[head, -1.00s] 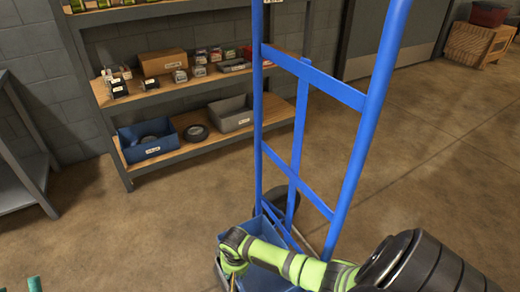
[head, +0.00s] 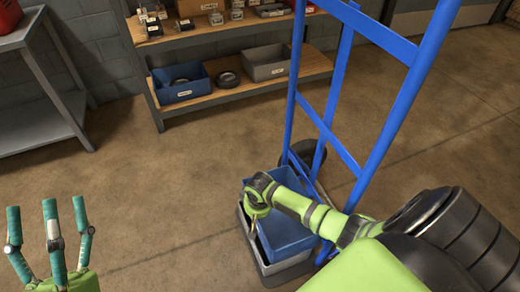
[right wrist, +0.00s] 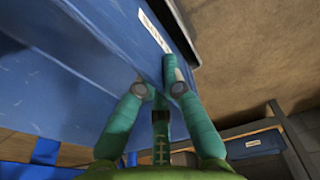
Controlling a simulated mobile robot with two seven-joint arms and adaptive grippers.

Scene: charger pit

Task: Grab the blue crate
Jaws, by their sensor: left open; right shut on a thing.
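The blue crate (head: 285,236) sits over a grey crate (head: 273,270) at the foot of the blue hand truck. In the right wrist view the blue crate's wall (right wrist: 75,70) fills the left side, with a white label near its rim. My right gripper (head: 256,210) is shut on the crate's near-left rim; its teal fingers (right wrist: 172,82) pinch the rim in the right wrist view. My right forearm covers part of the crate. My left gripper (head: 48,215) is open and empty at the lower left, fingers upward, away from the crate.
The hand truck's blue frame (head: 352,165) rises right behind the crate. A shelf unit (head: 220,95) at the back holds another blue bin (head: 180,92) and a grey bin (head: 268,68). A grey table (head: 40,135) stands at left. The floor between is clear.

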